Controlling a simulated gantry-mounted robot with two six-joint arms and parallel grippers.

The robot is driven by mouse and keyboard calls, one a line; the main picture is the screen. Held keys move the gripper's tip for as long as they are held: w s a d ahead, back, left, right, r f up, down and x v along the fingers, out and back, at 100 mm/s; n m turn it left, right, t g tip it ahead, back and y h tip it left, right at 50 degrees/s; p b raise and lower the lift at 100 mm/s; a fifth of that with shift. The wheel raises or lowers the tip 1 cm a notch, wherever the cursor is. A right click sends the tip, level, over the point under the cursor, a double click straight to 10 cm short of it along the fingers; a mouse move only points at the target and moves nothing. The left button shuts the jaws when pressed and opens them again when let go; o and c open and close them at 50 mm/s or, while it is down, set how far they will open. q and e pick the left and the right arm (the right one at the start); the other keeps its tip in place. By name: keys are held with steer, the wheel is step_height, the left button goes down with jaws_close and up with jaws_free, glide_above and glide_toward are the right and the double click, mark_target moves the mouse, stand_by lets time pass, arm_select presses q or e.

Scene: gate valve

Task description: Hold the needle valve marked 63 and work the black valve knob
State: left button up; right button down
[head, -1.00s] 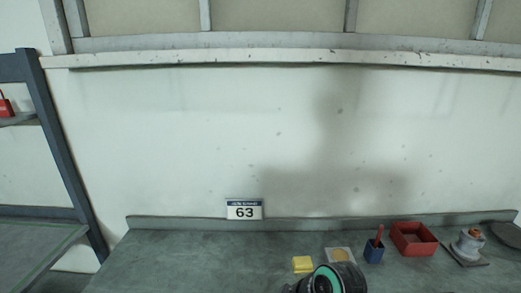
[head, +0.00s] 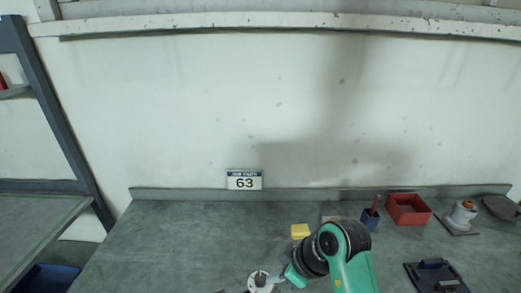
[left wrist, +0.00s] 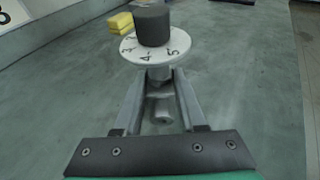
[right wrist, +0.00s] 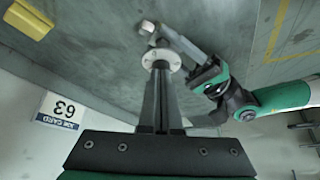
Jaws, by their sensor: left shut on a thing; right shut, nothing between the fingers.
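The needle valve has a black knob (left wrist: 153,24) above a white numbered dial (left wrist: 150,50). In the left wrist view my left gripper (left wrist: 160,85) is shut on the valve's grey stem below the dial. The dial also shows at the bottom edge of the head view (head: 260,286). In the right wrist view my right gripper (right wrist: 160,75) is shut and empty, its tips in line with the dial (right wrist: 162,58); contact cannot be told. The knob is hidden there. The card marked 63 (head: 244,180) stands at the back of the bench.
A yellow block (head: 300,231), a blue holder (head: 370,219), a red tray (head: 408,209) and a grey fitting (head: 460,214) stand to the right. A dark piece (head: 436,277) lies front right. The bench left of the valve is clear.

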step_height(320, 180, up, 4)
steer(key=shift+r, duration=0.1)
steer(key=shift+s+f, duration=0.2)
steer(key=shift+f, duration=1.35)
steer(key=shift+s+f, duration=0.15)
steer(key=shift+f, duration=1.35)
steer(key=shift+w+a, duration=0.4)
steer(key=shift+a, duration=0.15)
steer(key=shift+w+d, duration=0.1)
steer(key=shift+w, duration=0.05)
steer(key=shift+d, duration=0.15)
